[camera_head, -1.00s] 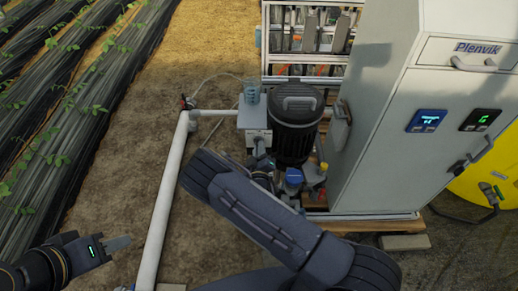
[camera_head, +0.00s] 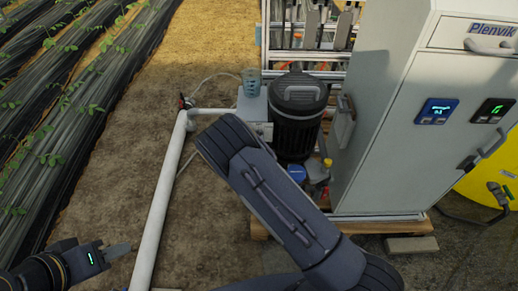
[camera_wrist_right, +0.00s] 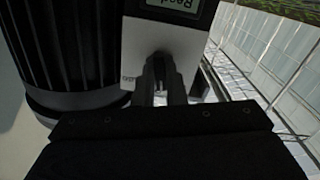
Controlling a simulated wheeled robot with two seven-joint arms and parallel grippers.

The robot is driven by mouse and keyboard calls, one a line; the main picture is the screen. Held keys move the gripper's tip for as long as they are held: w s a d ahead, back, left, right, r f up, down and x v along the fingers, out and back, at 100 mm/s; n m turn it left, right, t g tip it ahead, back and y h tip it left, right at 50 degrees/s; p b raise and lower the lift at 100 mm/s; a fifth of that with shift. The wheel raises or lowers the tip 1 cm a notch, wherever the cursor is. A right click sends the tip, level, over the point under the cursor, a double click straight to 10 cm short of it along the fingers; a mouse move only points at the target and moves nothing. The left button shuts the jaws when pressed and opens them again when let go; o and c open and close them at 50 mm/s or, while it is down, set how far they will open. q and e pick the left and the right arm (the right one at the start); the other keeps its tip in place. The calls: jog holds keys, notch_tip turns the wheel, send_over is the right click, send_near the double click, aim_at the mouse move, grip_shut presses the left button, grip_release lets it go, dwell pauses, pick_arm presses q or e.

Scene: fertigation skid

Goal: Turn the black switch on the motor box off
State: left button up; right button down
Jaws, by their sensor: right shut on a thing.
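The motor box (camera_head: 252,108), a pale box beside the black motor (camera_head: 298,125), stands at the centre of the head view. My right arm covers its lower front there and hides my right gripper. In the right wrist view, the box's pale face (camera_wrist_right: 185,42) carries a display (camera_wrist_right: 180,5) reading "Ready". My right gripper (camera_wrist_right: 163,75) is against this face with its fingers close together, shut on the black switch. The switch is mostly hidden between the fingers, so its position cannot be told. My left gripper (camera_head: 122,250) is at the lower left, away from everything; its jaw gap is unclear.
A large grey cabinet (camera_head: 400,150) stands right of the motor. A white pipe (camera_head: 163,200) runs along the ground left of the box. Blue-capped and yellow-capped parts (camera_head: 297,173) sit below the motor.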

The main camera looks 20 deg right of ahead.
jog(key=shift+m+b, duration=1.5)
jog(key=c, duration=1.5)
grip_release()
jog(key=v, duration=0.8)
jog(key=shift+w, duration=0.1)
